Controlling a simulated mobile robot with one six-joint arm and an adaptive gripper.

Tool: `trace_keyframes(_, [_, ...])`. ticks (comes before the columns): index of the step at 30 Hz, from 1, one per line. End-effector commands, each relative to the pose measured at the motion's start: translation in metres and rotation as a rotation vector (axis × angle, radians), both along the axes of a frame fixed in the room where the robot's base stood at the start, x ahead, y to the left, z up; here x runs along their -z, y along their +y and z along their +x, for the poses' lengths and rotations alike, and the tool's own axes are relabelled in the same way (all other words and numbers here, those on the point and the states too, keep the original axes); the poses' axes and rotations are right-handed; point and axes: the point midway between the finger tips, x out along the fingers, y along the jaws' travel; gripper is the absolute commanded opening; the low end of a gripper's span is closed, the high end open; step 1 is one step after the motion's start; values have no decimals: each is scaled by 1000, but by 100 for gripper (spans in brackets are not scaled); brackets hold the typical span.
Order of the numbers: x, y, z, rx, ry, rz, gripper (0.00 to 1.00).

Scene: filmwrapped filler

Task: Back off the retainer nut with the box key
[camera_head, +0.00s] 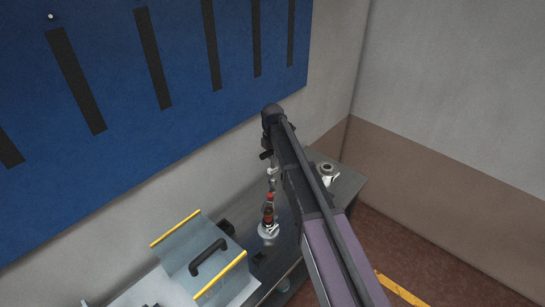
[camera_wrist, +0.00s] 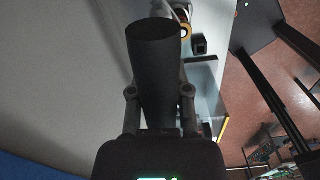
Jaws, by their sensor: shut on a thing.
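In the wrist view my gripper (camera_wrist: 159,92) is shut on a dark, wide cylinder, which I take to be the box key (camera_wrist: 155,55). One finger lies on each side of it, and its broad end points away from the palm. The key hides much of what lies beyond. Past its end, a pale part with an orange ring (camera_wrist: 184,30) shows at the top. In the head view a fitting with red and brown bands (camera_head: 268,212) stands on a pale round base (camera_head: 269,231) on the bench. I cannot pick out the retainer nut, or tell whether the key touches anything.
The grey bench (camera_head: 346,186) runs along the wall. A pale ringed part (camera_head: 327,171) sits near its far end. A grey cover with yellow edges and a black handle (camera_head: 208,257) is at the front left. A blue panel with black strips (camera_head: 185,90) hangs behind.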

Motion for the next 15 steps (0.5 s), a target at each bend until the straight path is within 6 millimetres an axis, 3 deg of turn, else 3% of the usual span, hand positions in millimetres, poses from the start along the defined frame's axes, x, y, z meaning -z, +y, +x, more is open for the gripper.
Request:
trace_keyframes(9, [0, 0, 0, 221, 0, 0, 0])
trace_keyframes(15, [0, 0, 0, 255, 0, 0, 0])
